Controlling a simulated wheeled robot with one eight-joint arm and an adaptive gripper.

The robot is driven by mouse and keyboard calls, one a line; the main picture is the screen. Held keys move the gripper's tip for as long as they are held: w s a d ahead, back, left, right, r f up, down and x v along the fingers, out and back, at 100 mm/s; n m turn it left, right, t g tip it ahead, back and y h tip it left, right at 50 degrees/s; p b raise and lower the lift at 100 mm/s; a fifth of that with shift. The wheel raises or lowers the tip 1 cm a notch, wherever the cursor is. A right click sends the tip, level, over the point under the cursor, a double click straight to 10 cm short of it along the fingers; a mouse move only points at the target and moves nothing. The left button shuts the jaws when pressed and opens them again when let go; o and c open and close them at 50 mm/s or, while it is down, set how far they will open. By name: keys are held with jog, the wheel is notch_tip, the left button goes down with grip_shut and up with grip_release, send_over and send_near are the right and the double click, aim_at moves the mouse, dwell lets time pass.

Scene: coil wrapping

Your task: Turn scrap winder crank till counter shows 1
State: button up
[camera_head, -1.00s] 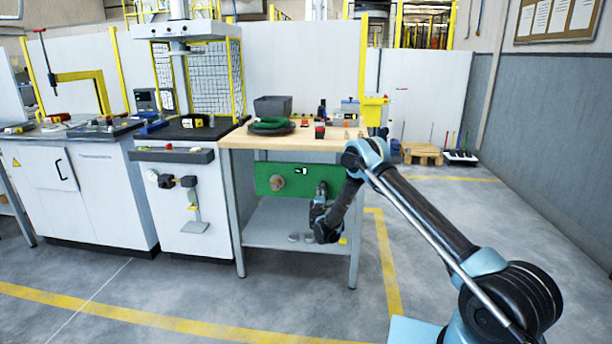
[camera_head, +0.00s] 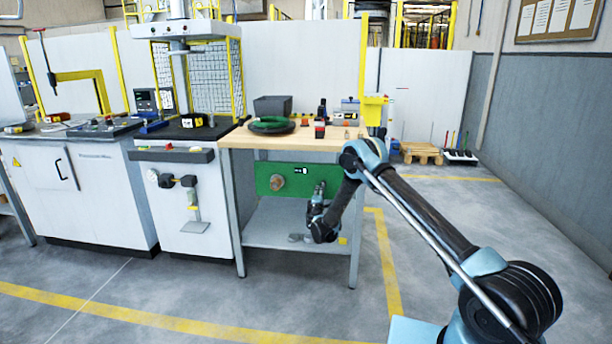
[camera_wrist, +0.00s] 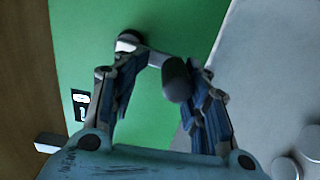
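The scrap winder's green panel (camera_head: 262,170) is under the wooden-topped bench, with a round tan part (camera_head: 277,182) and a small counter (camera_head: 300,170). In the wrist view, the crank's hub (camera_wrist: 129,41) and grey knob (camera_wrist: 176,80) show against the green panel. My gripper (camera_head: 318,193) is at the panel's right side. In the wrist view, my gripper (camera_wrist: 160,75) has its fingers apart, with the knob between them, close to the right finger. I cannot tell if it touches. The counter (camera_wrist: 81,105) shows at left, its digit unclear.
The wooden bench top (camera_head: 290,143) above holds a green coil (camera_head: 271,125), a grey bin (camera_head: 272,106) and small items. A grey lower shelf (camera_head: 265,228) lies under the panel. A bench leg (camera_head: 356,225) stands to the right. The floor in front is clear.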

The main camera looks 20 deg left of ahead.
jog(key=v, duration=0.9)
dwell(0.4)
dwell(0.7)
jog(key=shift+d+f+x, duration=0.1)
jog(key=shift+f+x, duration=0.1)
jog(key=shift+x, duration=1.2)
jog(key=shift+d+f+x, duration=0.15)
jog(key=shift+f+x, duration=0.1)
jog(key=shift+x, duration=1.2)
jog(key=shift+d+f+x, duration=0.1)
jog(key=shift+f+x, duration=0.1)
jog(key=shift+x, duration=1.2)
jog(key=c, duration=0.6)
